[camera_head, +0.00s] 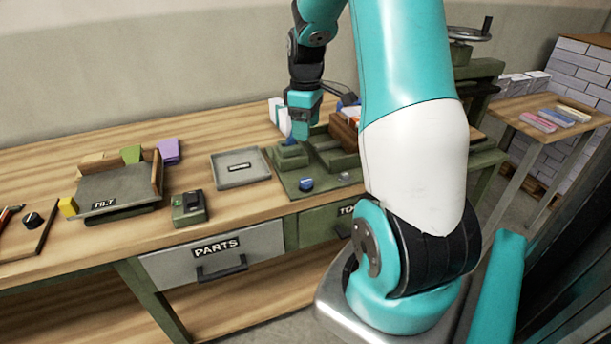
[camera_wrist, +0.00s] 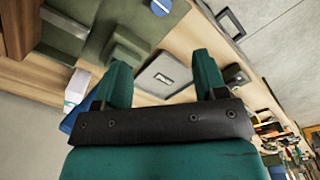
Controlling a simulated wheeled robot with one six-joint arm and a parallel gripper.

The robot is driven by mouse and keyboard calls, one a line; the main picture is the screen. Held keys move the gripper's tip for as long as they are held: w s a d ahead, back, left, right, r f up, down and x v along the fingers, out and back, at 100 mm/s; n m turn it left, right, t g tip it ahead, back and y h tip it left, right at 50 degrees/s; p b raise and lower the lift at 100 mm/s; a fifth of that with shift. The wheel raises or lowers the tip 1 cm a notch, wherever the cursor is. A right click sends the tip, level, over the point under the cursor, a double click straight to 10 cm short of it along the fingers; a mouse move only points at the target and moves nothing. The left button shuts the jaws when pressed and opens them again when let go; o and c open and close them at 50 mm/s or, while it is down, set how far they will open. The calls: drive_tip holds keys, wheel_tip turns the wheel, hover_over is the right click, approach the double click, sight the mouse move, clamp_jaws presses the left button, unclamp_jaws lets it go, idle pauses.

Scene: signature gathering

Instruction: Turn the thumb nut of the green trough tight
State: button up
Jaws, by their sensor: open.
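The green trough (camera_head: 335,158) sits on a green base at the bench's right part, partly hidden by my arm. A small blue knob (camera_head: 306,184), which looks like the thumb nut, stands on the front of that base. It also shows at the top edge of the wrist view (camera_wrist: 160,6), partly cut off, with a pale bar across it. My gripper (camera_head: 302,128) hangs above the trough's left block, behind and above the knob. In the wrist view my gripper (camera_wrist: 163,75) has its two fingers apart with nothing between them. How tight the knob is cannot be told.
White and blue items (camera_head: 279,115) stand behind the trough. A brown block (camera_head: 345,130) is close to my arm. The bench front edge is near the knob.

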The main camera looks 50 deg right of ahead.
sight(306, 180)
wheel_tip(306, 180, down, 16)
drive_tip(key=shift+a+r+p, duration=0.1)
drive_tip(key=shift+p, duration=1)
drive_tip(key=c, duration=0.9)
